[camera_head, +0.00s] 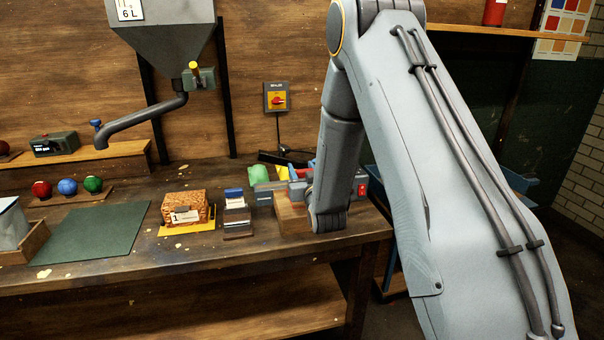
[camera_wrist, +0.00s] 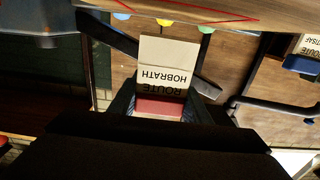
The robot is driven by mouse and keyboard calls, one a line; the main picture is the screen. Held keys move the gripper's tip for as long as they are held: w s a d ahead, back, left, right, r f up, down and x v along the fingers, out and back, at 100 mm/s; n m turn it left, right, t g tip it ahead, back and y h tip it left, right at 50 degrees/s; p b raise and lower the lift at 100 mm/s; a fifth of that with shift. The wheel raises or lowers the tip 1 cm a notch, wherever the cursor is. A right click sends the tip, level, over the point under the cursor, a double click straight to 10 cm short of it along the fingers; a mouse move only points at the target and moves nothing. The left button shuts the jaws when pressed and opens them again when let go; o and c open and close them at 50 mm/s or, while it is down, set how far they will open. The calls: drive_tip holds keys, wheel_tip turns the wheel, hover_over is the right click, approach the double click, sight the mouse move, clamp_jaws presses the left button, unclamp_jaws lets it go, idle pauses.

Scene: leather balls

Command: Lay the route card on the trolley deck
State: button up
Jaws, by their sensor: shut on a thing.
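The route card (camera_wrist: 168,58) is pale with dark lettering, "HOBRATH" and "ROUTE", upside down in the wrist view, with a red part at its lower end. My gripper (camera_wrist: 163,108) is shut on that red end. In the head view the gripper and card are hidden behind my arm. Blue parts (camera_head: 519,181) show to the right of my arm in the head view, low beside the bench. They may belong to the trolley; its deck cannot be made out.
A small rack (camera_head: 237,218) with blue and white cards stands on the bench (camera_head: 190,262), beside a brown wicker-like block (camera_head: 186,208) on a yellow base. A grey hopper (camera_head: 165,40) with a bent pipe hangs above. A green mat (camera_head: 85,233) lies bare at left.

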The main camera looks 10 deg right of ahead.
drive_tip(key=shift+f, duration=0.85)
drive_tip(key=shift+f, duration=0.2)
drive_tip(key=o, duration=1)
drive_tip(key=shift+c, duration=0.2)
drive_tip(key=shift+r, duration=0.1)
